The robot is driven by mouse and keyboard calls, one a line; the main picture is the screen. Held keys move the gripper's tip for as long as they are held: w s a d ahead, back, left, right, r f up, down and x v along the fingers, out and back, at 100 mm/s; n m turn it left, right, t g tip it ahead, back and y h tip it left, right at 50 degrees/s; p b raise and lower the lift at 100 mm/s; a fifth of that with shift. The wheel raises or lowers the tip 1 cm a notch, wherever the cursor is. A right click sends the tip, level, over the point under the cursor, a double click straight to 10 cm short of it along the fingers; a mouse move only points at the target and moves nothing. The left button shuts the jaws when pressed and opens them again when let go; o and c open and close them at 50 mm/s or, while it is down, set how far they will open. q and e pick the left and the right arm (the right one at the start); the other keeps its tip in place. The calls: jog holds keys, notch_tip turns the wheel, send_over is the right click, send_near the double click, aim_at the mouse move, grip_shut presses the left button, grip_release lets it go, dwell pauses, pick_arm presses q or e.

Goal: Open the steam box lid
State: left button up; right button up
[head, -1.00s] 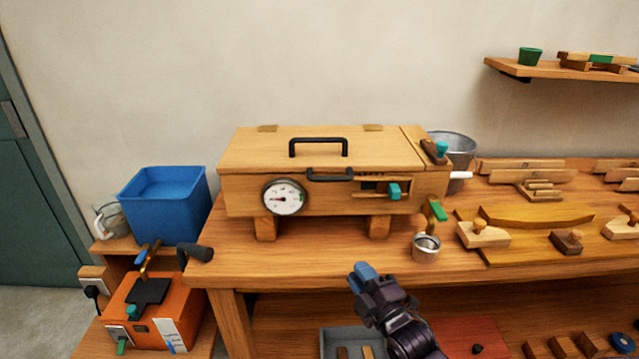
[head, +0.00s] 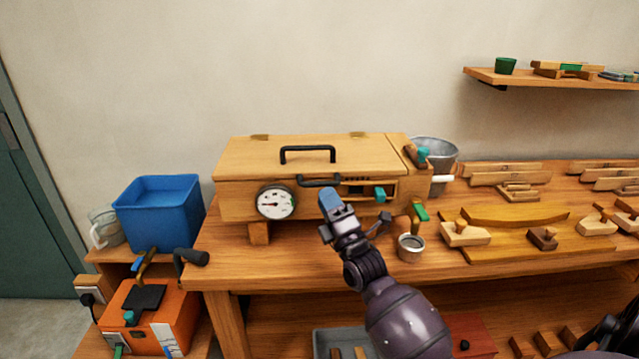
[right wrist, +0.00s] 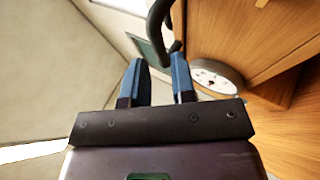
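The wooden steam box (head: 235,201) stands on the bench with its lid (head: 245,155) shut. A black handle (head: 307,148) is on top of the lid, and a second black handle (head: 318,181) is on the front beside the round dial (head: 276,202). My right gripper (head: 329,203) is in front of the box, just below the front handle. In the right wrist view its blue fingers (right wrist: 157,82) are apart with nothing between them. A black handle (right wrist: 160,25) shows just beyond the fingertips, and the dial (right wrist: 215,78) is to their right. My left gripper is not in view.
A metal cup (head: 410,248) and a green-handled lever (head: 420,213) are right of my gripper. A metal bucket (head: 436,150) stands behind the box's right end. A blue bin (head: 158,213) and an orange unit (head: 160,318) are at the left. Wooden tools fill the bench's right side.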

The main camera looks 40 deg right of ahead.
aim_at(319, 184)
jog(key=shift+x, duration=2.2)
grip_shut()
